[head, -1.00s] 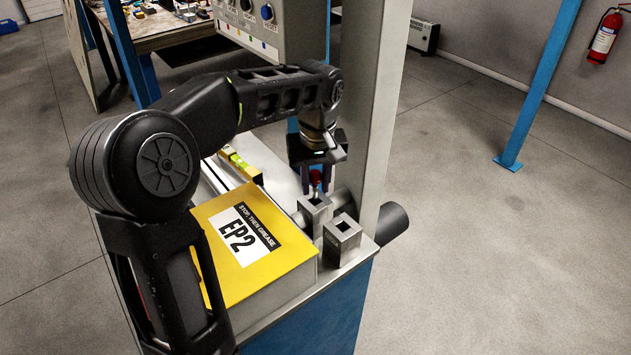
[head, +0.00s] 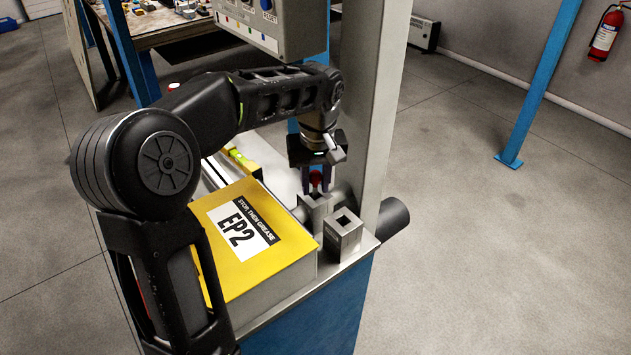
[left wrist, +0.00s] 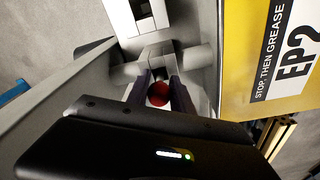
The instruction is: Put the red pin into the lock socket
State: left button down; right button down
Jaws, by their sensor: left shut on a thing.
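My left gripper (head: 316,186) is shut on the red pin (head: 316,178), whose round red head shows between the fingers. The fingers point down, right over the rear grey square block (head: 314,211). In the left wrist view the red head (left wrist: 158,94) lies between the fingertips, with the rear block (left wrist: 156,52) just beyond it. The fingers hide the pin's lower part, so I cannot tell how far it is inside the block. A second grey block (head: 343,238) with an empty square hole stands in front. No label shows which block is the lock socket. My right gripper is not in view.
A yellow-lidded box (head: 240,240) marked EP2 stands left of the blocks. A grey upright post (head: 384,110) rises close behind and right of the gripper. A horizontal cylinder (head: 394,214) sticks out at right. A control box (head: 262,22) hangs above.

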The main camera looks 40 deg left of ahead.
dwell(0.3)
pick_arm(q)
jog(key=shift+c, duration=2.4)
grip_release()
jog(key=shift+r, duration=0.2)
jog(key=shift+r+p, duration=3.1)
jog(key=shift+r, duration=0.7)
